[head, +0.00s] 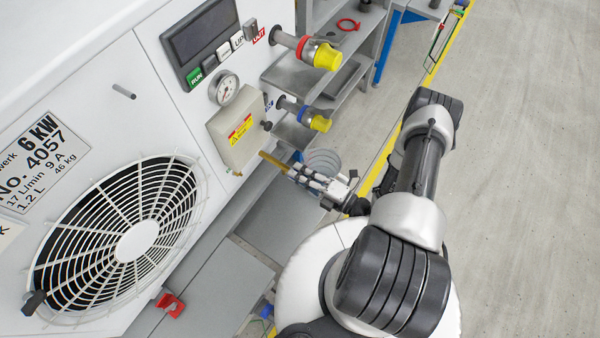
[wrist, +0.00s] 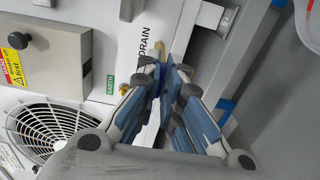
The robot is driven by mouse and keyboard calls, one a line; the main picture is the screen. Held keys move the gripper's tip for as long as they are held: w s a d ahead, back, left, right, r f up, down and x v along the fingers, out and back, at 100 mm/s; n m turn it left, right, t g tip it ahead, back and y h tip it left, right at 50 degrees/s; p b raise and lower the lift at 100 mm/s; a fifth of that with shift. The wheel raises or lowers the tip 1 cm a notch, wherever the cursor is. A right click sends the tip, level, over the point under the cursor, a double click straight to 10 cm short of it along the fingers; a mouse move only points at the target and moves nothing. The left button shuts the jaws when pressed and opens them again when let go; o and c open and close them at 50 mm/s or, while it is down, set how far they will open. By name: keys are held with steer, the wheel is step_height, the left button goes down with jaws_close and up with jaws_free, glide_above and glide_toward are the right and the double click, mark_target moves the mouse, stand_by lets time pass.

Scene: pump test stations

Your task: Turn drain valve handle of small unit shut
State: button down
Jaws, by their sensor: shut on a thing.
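The small unit (head: 180,100) is a white cabinet on the left in the head view. My gripper (head: 290,171) is shut on the handle's outer end. In the wrist view my gripper's (wrist: 162,76) blue-padded fingers are close together and hide most of the handle and valve body.
A grey box (head: 236,130) with a warning label sits just above the handle. Two yellow-capped ports, the upper (head: 327,57) and lower (head: 320,123), jut out at right. A fan grille (head: 110,240) is at lower left. Grey shelving (head: 345,85) stands behind; floor at right is clear.

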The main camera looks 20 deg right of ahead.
stand_by(0.5)
steer(key=c, duration=1.8)
jaws_free()
steer(key=shift+o, duration=0.2)
steer(key=v, duration=1.2)
